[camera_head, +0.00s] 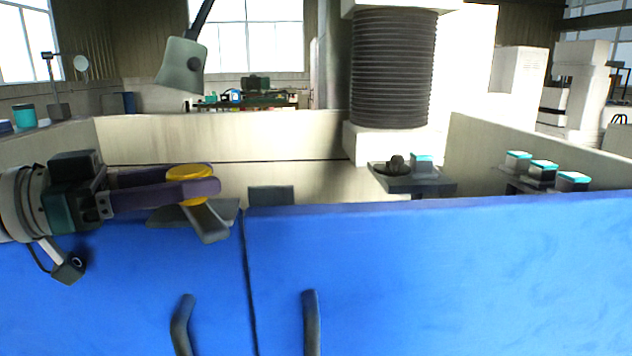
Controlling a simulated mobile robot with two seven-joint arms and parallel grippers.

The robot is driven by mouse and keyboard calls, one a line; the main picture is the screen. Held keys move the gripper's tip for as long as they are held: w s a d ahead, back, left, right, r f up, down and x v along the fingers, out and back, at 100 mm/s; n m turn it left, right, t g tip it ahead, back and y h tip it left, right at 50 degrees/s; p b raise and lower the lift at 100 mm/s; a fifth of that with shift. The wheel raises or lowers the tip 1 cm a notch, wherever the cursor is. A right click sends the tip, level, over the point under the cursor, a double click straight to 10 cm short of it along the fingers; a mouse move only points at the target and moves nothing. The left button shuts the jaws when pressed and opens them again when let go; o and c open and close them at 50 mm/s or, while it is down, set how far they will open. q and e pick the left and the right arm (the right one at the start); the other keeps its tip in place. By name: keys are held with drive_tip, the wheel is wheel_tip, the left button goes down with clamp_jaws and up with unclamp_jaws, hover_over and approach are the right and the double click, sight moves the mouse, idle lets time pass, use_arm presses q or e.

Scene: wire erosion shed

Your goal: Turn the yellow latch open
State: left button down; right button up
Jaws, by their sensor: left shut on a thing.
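The yellow latch (189,171) sits at the top edge of the blue doors, left of the seam between them. Its round yellow top shows between and above the purple fingers, and a bit of yellow shows below them. A grey lever-like piece (208,224) slants down to the right under it, in front of the blue door. My left gripper (212,180) comes in from the left, level, with its purple fingers shut on the latch from both sides. The fingers hide the latch's middle. My right gripper is out of view.
Two blue doors (430,270) with grey handles (311,322) fill the front. Behind them is a pale-walled tank with a dark bellows column (392,68). A small dark stand (415,184) holds a teal-topped block. Several similar blocks (543,171) stand at right. A grey lamp (182,66) hangs upper left.

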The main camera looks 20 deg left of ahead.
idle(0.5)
use_arm(q)
drive_tip(key=shift+c, duration=1)
unclamp_jaws()
drive_tip(key=p+v, duration=0.2)
drive_tip(key=v, duration=0.8)
drive_tip(key=shift+w, duration=0.15)
